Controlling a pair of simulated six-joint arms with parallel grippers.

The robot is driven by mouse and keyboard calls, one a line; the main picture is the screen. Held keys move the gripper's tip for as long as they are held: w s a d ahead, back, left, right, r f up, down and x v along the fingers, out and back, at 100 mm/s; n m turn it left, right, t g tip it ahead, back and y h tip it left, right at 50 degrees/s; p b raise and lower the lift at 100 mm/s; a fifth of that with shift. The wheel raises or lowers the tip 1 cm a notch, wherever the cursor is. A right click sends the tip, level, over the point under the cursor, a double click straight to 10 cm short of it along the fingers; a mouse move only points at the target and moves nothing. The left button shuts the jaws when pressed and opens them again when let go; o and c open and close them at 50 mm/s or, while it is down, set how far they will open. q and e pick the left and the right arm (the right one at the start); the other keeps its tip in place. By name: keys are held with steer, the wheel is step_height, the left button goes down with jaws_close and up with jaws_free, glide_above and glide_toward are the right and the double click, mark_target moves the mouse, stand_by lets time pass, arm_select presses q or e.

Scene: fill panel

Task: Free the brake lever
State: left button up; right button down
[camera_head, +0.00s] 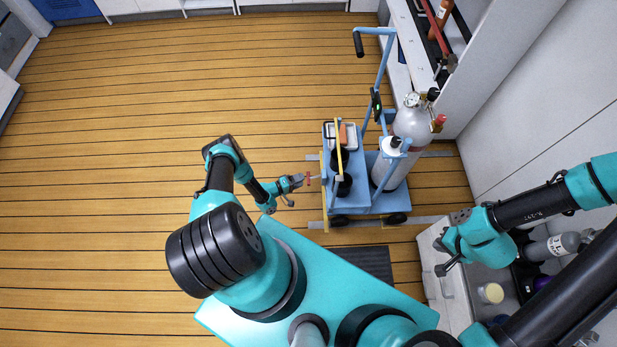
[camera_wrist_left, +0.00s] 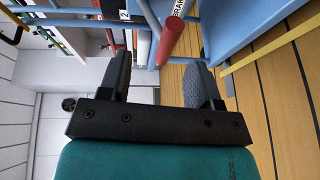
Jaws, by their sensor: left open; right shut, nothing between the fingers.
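The brake lever has a red grip (camera_head: 308,179) on the near left side of the blue cart (camera_head: 375,203). In the left wrist view the red grip (camera_wrist_left: 171,42) points toward me, lined up with the gap between my fingers, beside a partly hidden label reading "BRAK". My left gripper (camera_head: 297,190) is open and just left of the lever; its two dark fingers (camera_wrist_left: 160,75) stand apart. I cannot tell whether the grip's tip is inside the jaws. My right gripper (camera_head: 441,256) is shut and empty, away from the cart, over the light cabinet at right.
The cart carries a large grey gas cylinder (camera_head: 411,125), a smaller white-topped bottle (camera_head: 391,147), a tray (camera_head: 341,136) and a tall push handle (camera_head: 385,60). A bin (camera_head: 491,305) with bottles and jars is at the lower right. The wooden floor (camera_head: 150,120) at left is clear.

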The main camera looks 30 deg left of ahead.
mark_target(308, 177)
arm_select(q)
steer(key=x, duration=0.5)
jaws_close()
stand_by(0.5)
